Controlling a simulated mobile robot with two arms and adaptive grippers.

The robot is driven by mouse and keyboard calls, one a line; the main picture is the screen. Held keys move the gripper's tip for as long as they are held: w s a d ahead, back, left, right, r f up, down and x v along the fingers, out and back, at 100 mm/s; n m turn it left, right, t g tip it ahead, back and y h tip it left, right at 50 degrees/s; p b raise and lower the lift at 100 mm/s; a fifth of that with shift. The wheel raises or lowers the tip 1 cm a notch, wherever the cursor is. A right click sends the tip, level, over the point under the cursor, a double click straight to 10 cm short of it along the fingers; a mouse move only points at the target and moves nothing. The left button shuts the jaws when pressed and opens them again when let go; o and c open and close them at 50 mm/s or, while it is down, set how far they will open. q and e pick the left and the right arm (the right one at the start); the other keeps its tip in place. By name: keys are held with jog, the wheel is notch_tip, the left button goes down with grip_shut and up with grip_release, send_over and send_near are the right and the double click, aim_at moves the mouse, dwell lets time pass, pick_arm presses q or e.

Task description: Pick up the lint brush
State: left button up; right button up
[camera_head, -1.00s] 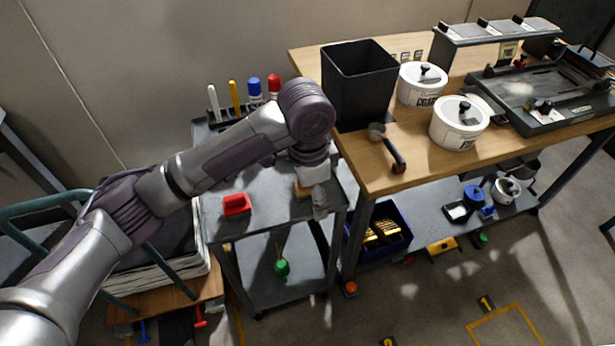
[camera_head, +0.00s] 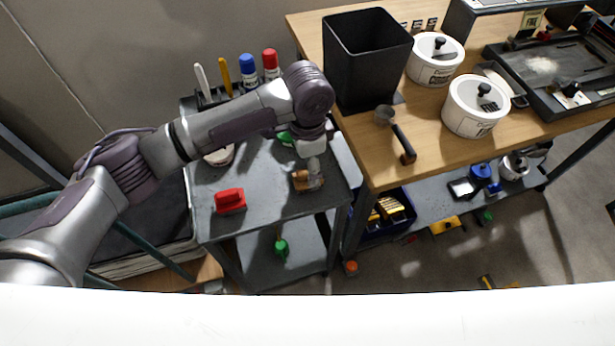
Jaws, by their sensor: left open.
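A small brown, wood-coloured thing (camera_head: 302,181) lies on the top of the grey cart (camera_head: 270,200), near its right edge; it looks like a brush. A red brush-like thing with a raised handle (camera_head: 229,201) lies on the same top, further left. I cannot tell for sure which is the lint brush. My left gripper (camera_head: 314,172) points down right over the brown thing and partly hides it. It is open; whether its fingers touch the brown thing is not clear. My right gripper is not in view.
A wooden table (camera_head: 370,165) adjoins the cart on the right, with a black bin (camera_head: 366,62), a scoop (camera_head: 400,138) and white lidded pots (camera_head: 475,107) on it. Bare cart top lies between the red and brown things.

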pick_arm(q)
jog(key=shift+f, duration=0.3)
notch_tip(320, 180, down, 4)
jog(key=shift+s+f, duration=0.1)
jog(key=shift+f, duration=0.4)
jog(key=shift+c, duration=1.7)
jog(key=c, duration=1)
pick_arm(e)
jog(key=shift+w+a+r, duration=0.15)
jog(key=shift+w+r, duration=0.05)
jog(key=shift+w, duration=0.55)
pick_arm(q)
jog(key=shift+r, duration=0.15)
